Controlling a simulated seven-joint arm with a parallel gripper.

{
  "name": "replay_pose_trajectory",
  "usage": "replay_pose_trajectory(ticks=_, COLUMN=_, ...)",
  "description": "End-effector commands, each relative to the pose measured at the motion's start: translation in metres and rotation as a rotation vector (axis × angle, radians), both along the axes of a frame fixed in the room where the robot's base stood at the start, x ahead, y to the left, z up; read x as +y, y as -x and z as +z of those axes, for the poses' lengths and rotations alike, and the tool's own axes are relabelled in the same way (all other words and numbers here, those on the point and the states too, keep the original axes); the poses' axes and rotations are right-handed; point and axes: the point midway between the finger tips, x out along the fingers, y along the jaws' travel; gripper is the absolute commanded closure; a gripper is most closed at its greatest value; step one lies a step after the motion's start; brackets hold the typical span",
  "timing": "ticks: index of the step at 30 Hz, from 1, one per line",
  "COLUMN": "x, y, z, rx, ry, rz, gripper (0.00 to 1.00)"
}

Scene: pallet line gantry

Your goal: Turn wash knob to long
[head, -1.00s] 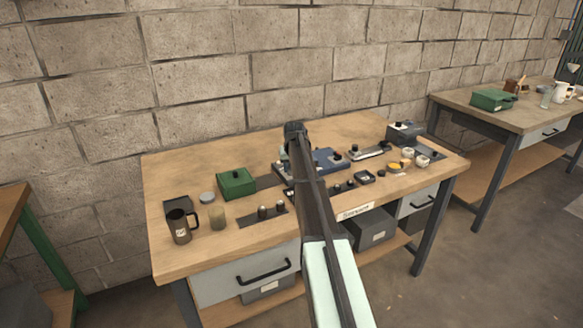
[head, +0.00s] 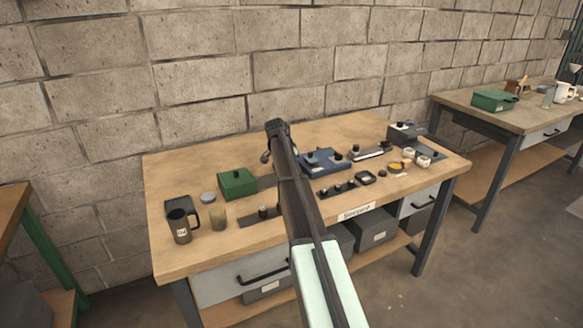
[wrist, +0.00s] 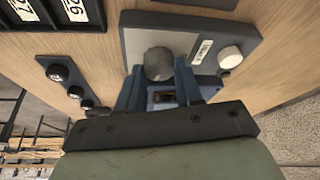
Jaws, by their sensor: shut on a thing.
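In the wrist view, a round grey knob (wrist: 158,62) stands on a dark-edged panel (wrist: 225,32) with a pale face. A small white label (wrist: 203,50), too small to read, and a white knob (wrist: 230,57) are to its right. My gripper (wrist: 160,82) has its two blue fingers on either side of the grey knob and is shut on it. The knob's pointer and setting cannot be made out. In the head view, the end of my arm (head: 277,140) is over the bench, and my arm hides the jaws and what they hold.
The back left of the bench is clear.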

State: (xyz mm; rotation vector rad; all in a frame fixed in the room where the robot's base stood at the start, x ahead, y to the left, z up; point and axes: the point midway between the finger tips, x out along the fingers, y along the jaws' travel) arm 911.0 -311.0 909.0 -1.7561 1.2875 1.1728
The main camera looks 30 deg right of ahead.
Motion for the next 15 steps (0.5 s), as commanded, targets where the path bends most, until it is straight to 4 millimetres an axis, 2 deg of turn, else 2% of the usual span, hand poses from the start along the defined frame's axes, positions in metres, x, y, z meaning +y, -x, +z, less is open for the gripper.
replay_pose_trajectory(ticks=6, x=0.0005, y=-0.0017, z=0.0001, rx=0.000, ry=-0.001, rz=-0.136, gripper=0.95)
replay_pose_trajectory(ticks=15, x=0.0006, y=-0.0012, z=0.0000, rx=0.001, ry=-0.002, rz=-0.236, gripper=0.95)
